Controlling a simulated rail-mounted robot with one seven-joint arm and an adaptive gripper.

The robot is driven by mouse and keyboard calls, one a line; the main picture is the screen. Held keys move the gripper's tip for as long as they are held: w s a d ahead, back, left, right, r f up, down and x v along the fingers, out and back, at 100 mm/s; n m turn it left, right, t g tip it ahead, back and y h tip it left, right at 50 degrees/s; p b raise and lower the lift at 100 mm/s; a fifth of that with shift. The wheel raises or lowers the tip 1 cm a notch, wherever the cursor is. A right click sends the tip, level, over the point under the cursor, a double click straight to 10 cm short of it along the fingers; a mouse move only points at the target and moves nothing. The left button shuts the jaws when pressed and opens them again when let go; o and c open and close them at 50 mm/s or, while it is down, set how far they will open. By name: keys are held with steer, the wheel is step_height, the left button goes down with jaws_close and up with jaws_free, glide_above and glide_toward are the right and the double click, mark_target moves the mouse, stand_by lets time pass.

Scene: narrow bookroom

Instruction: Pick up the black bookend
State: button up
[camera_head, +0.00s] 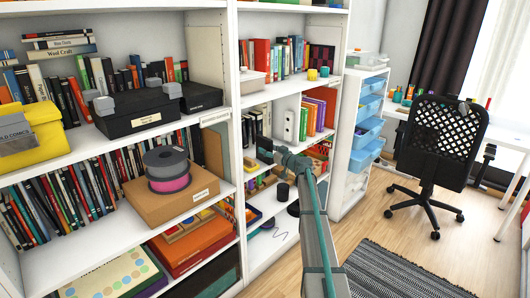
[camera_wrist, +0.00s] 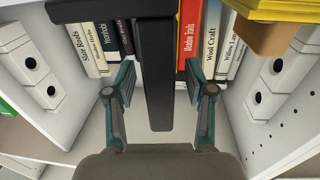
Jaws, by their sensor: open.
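The black bookend (camera_wrist: 158,100) shows in the wrist view as a dark upright plate with a wider dark part at the top edge of the picture. My gripper (camera_wrist: 159,82) is open, with one finger on each side of the plate. Gaps show between the plate and both finger pads, so I see no grip on it. In the head view my gripper (camera_head: 270,152) reaches into a compartment of the white shelf, and I cannot clearly make out the bookend there.
Books stand left (camera_wrist: 88,50) and right (camera_wrist: 212,40) of the bookend. White binders (camera_wrist: 30,65) and a yellow item (camera_wrist: 285,8) flank the space. In the head view, shelf boards and dividers enclose my gripper; an office chair (camera_head: 440,145) stands right.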

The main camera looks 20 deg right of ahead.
steer(key=x, duration=0.2)
steer(key=shift+w+a, duration=0.1)
steer(key=shift+w, duration=0.3)
steer(key=shift+s, duration=0.1)
jaws_close()
steer(key=shift+r, duration=0.1)
